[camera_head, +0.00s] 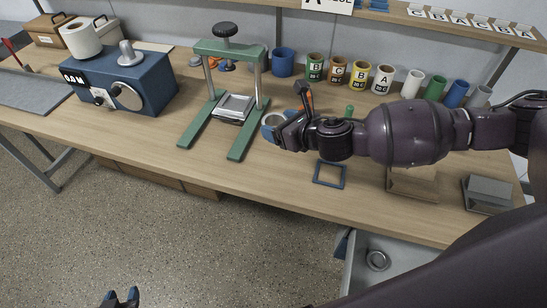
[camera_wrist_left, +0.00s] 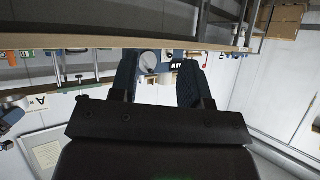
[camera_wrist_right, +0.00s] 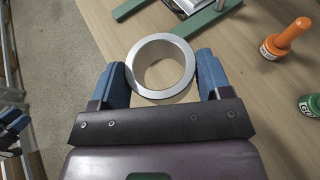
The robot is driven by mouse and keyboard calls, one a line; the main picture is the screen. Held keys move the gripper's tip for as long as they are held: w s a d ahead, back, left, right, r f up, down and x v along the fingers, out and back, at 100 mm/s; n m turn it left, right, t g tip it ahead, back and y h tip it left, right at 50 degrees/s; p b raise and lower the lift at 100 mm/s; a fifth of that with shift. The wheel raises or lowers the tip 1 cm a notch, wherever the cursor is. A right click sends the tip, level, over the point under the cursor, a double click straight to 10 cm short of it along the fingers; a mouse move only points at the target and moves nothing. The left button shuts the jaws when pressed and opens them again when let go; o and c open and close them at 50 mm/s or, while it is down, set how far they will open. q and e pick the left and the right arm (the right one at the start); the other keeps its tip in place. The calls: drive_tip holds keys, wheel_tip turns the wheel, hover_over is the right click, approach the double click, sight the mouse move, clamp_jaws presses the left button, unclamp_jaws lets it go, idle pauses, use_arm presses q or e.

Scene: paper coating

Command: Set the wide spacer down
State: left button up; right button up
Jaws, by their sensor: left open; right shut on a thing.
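The wide spacer appears to be a thick silver ring (camera_wrist_right: 161,67) with an open centre, seen between the blue fingers of my right gripper (camera_wrist_right: 163,75) in the right wrist view. My right gripper is shut on it. In the head view this gripper (camera_head: 277,127) is over the table near its front edge, right of the green press, and the ring (camera_head: 274,119) is partly hidden by the fingers. I cannot tell whether the ring touches the tabletop. My left gripper (camera_head: 120,298) is open and empty, low over the floor in front of the table; its fingers also show in the left wrist view (camera_wrist_left: 157,82).
The green press (camera_head: 228,82) stands left of my right gripper, with a blue machine (camera_head: 122,82) further left. Several coloured cups (camera_head: 360,73) line the back. A blue square frame (camera_head: 329,174) lies on the wooden table (camera_head: 270,178) to the right, near the front edge.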

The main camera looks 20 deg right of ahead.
drive_tip(key=b, duration=0.1)
hover_over(279, 172)
wheel_tip(279, 172, down, 10)
drive_tip(key=shift+f, duration=0.15)
drive_tip(key=shift+f+b, duration=0.35)
drive_tip(key=shift+f, duration=0.3)
wheel_tip(279, 172, down, 4)
drive_tip(key=shift+r+b, duration=0.1)
drive_tip(key=shift+b, duration=0.35)
drive_tip(key=shift+r, duration=0.1)
drive_tip(key=o, duration=0.9)
drive_tip(key=shift+o, duration=0.2)
